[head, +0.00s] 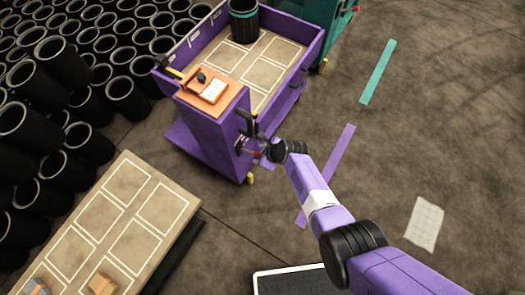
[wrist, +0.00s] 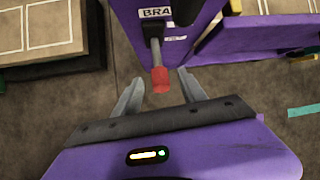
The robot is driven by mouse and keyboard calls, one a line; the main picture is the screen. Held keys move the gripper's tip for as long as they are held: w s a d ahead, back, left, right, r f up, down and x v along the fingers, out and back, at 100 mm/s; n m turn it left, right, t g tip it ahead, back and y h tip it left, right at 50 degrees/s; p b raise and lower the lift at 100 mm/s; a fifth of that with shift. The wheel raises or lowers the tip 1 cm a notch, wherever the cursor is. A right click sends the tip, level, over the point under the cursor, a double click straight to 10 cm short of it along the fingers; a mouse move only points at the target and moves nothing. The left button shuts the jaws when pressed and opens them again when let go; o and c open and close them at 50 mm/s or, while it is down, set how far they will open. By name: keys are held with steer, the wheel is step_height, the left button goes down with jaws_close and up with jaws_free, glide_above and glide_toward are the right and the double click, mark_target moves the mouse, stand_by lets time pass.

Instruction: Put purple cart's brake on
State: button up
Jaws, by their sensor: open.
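The purple cart (head: 213,130) stands at the upper middle of the head view, with a tan tray top marked with white rectangles. In the wrist view its end panel (wrist: 190,45) carries a label reading "BRA", partly cut off. Below the label a dark brake lever (wrist: 154,48) hangs down and ends in a red grip (wrist: 160,80). My gripper (wrist: 160,95) is open, with one grey finger on each side of the red grip's lower end. I cannot tell whether either finger touches it. In the head view my arm reaches the cart's near end and hides part of it.
A tan table (head: 180,205) with white outlines and small blocks stands at the lower left. Stacks of black sleeves (head: 60,65) fill the left. A teal cart (head: 335,30) stands behind the purple one. The floor at right is open, with a paper sheet (head: 425,222) on it.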

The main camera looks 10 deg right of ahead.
steer(key=shift+v, duration=0.95)
steer(key=s+d+f+n+t+h+b, duration=0.25)
steer(key=s+d+n, duration=0.25)
steer(key=s+d, duration=0.4)
steer(key=s+d+r+n+t+b, duration=0.1)
steer(key=s+d+r+n, duration=0.15)
steer(key=s, duration=0.25)
steer(key=s+d+r+n+t, duration=0.2)
steer(key=s+n, duration=0.2)
steer(key=s, duration=0.1)
steer(key=s+r+n+t+b, duration=0.1)
steer(key=s+r+n, duration=0.3)
steer(key=r, duration=0.6)
steer(key=s+d+r+n+t+h+b, duration=0.1)
steer(key=s+r+n, duration=0.3)
steer(key=r, duration=0.6)
steer(key=s+d+r+n+t+b, duration=0.1)
steer(key=s+r+n+t, duration=0.2)
steer(key=r, duration=0.7)
steer(key=s+n, duration=0.2)
steer(key=s, duration=0.2)
steer(key=shift+s+b, duration=0.3)
steer(key=shift+s, duration=0.1)
steer(key=shift+r+h, duration=0.15)
steer(key=shift+h, duration=0.1)
